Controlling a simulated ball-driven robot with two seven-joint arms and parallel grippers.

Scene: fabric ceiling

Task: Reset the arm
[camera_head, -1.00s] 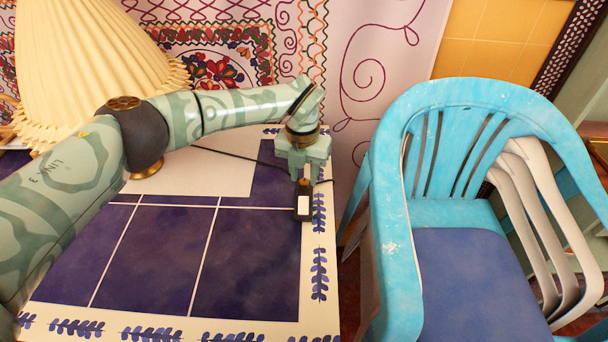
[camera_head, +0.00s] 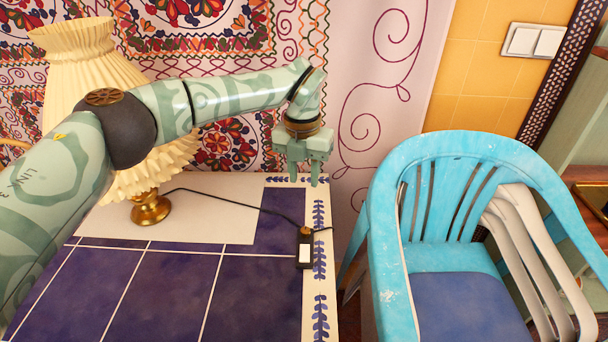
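My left arm comes in from the left and reaches across above the table. My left gripper (camera_head: 303,178) points down over the table's back right corner, with its fingers apart and nothing between them. A small black lamp switch with a white button (camera_head: 305,252) lies on the table below the gripper, apart from it. A dark cord runs from the switch toward the lamp. My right gripper does not show.
The tiled table (camera_head: 160,290) has a leaf-patterned border. A pleated lamp (camera_head: 75,65) with a brass base (camera_head: 150,209) stands behind my arm. Stacked plastic chairs, the top one blue (camera_head: 455,259), stand at right. A patterned cloth (camera_head: 385,90) hangs behind, beside a wall switch (camera_head: 533,41).

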